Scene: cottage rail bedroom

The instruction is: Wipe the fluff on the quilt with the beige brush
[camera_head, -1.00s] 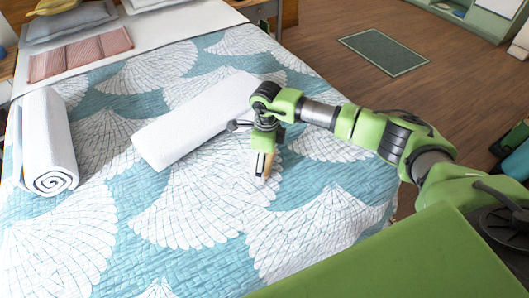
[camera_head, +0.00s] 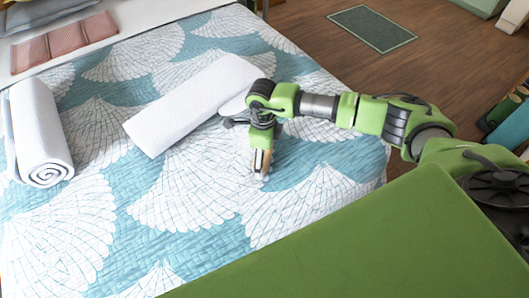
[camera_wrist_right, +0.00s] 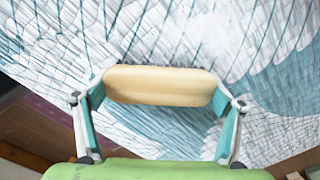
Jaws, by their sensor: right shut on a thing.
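My right gripper (camera_head: 262,172) is low over the blue and white quilt (camera_head: 185,205), near the middle of the bed. In the right wrist view the gripper (camera_wrist_right: 160,95) is shut on the beige brush (camera_wrist_right: 160,85), with one finger at each end of its rounded back. The brush's underside is hidden; I cannot tell whether it touches the quilt. I cannot make out the fluff against the white fan pattern. My left gripper is not in view.
A white rolled towel (camera_head: 195,103) lies just left of my right gripper. A pink cushion (camera_head: 63,42) lies near the head of the bed. The quilt's lower left area is clear.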

